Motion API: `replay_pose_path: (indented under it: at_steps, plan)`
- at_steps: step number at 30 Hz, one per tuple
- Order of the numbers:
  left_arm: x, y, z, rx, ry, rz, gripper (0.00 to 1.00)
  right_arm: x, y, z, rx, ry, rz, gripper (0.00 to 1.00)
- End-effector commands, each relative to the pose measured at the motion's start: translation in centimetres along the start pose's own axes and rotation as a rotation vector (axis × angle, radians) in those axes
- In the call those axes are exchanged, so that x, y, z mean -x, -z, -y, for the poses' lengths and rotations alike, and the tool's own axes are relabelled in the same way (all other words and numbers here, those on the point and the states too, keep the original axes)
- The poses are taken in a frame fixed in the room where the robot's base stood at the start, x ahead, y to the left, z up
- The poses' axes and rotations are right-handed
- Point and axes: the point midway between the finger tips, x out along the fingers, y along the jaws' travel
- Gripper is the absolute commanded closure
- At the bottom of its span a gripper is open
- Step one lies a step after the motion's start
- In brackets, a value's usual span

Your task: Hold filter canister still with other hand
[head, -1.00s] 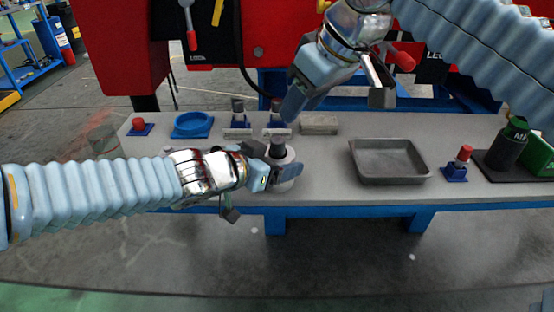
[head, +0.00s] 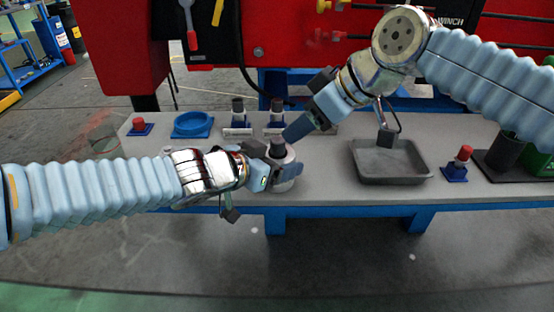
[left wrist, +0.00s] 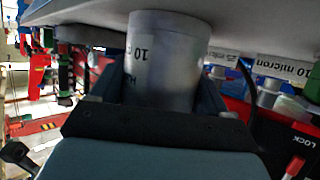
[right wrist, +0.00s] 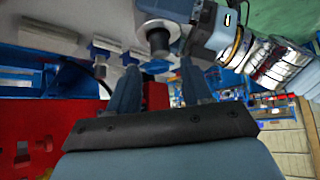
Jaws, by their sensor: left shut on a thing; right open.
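The filter canister (head: 286,182) is a grey cylinder with a dark, narrower top piece, upright at the bench's front edge. My left gripper (head: 277,170) is shut on its side. In the left wrist view the canister (left wrist: 165,60) sits between the two fingers, with part of a printed label showing "10". My right gripper (head: 290,138) is above and just behind the canister's top, fingers pointing down towards it. In the right wrist view the right gripper (right wrist: 158,78) has its fingers apart with nothing held, and the canister's dark top (right wrist: 158,42) lies beyond the fingertips.
Two smaller cylinders on labelled stands (head: 238,118) are behind the canister. A blue ring-shaped dish (head: 193,125) and a red-capped piece (head: 140,127) are at the left. A grey tray (head: 392,168), another red-capped piece (head: 460,163) and a dark cylinder (head: 505,152) are at the right.

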Motion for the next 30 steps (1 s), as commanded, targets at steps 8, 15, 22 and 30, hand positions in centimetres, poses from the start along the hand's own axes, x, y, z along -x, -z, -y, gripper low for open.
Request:
replay_pose_path:
  at_steps: [8, 15, 22, 30]
  plan:
    - [0.0, 0.0, 0.0, 0.0, 0.0, 0.0, 0.73, -4.3, -0.1, 0.0, -0.002, 0.001, 0.004, 0.51]
    - [0.0, 0.0, 0.0, 0.0, 0.0, 0.0, 0.73, -6.3, 0.0, 0.0, -0.002, -0.001, 0.003, 0.51]
    - [0.0, 0.0, 0.0, 0.0, 0.0, 0.0, 0.73, -6.7, 0.0, 0.0, -0.001, -0.001, 0.002, 0.51]
    - [0.0, 0.0, 0.0, 0.0, 0.0, 0.0, 0.73, -6.6, 0.0, 0.0, -0.001, -0.001, 0.002, 0.76]
